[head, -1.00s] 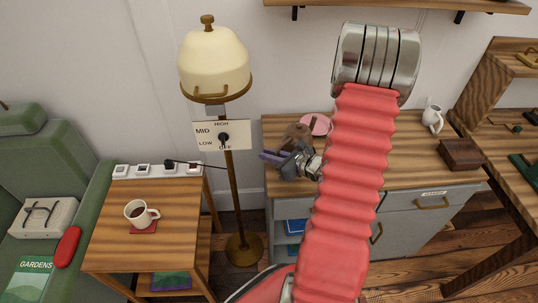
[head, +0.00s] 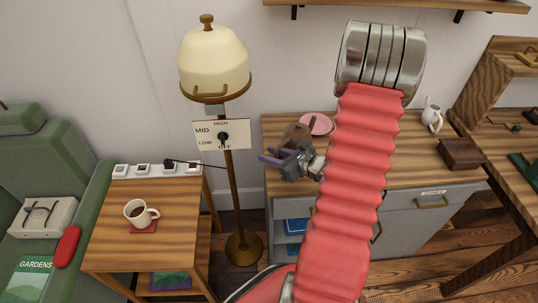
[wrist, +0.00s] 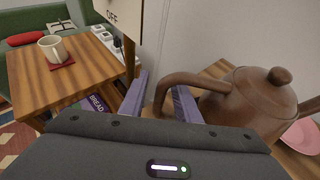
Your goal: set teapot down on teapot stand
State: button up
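The brown teapot (wrist: 255,100) stands at the right in the wrist view, upright with its lid on. In the head view the teapot (head: 297,135) is at the left end of the wooden cabinet top, partly hidden by my gripper (head: 272,156). In the wrist view my gripper (wrist: 160,84) has its two purple fingers apart. The teapot's curved handle reaches between them, with the right finger across the loop; I see a gap beside the left finger. A pink round disc (head: 322,124) lies behind the teapot; I cannot tell whether it is the teapot stand.
A lamp (head: 214,60) on a thin pole, with a dial sign (head: 208,134), stands left of the cabinet. A side table (head: 165,200) holds a mug (head: 138,212). A white jug (head: 432,117) and a wooden box (head: 461,153) stand at the cabinet's right.

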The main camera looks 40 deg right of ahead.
jog(key=v, duration=1.1)
jog(key=shift+a, duration=0.15)
dwell(0.5)
jog(key=a+r+n+g+y, duration=0.2)
jog(key=a+r+n+g, duration=0.2)
jog(key=a+n, duration=0.55)
jog(key=a+r+n+g+y, duration=0.2)
jog(key=a+r+n+g, duration=0.2)
jog(key=a+n, duration=0.55)
jog(key=s+a+r+n+h, duration=0.6)
jog(key=a+r+n, duration=0.3)
jog(key=n, duration=0.5)
notch_tip(320, 180, up, 2)
jog(key=shift+s+r+n+h, duration=0.15)
jog(key=shift+s+n+h, duration=0.15)
jog(key=shift+n, duration=0.1)
jog(key=shift+a, duration=0.1)
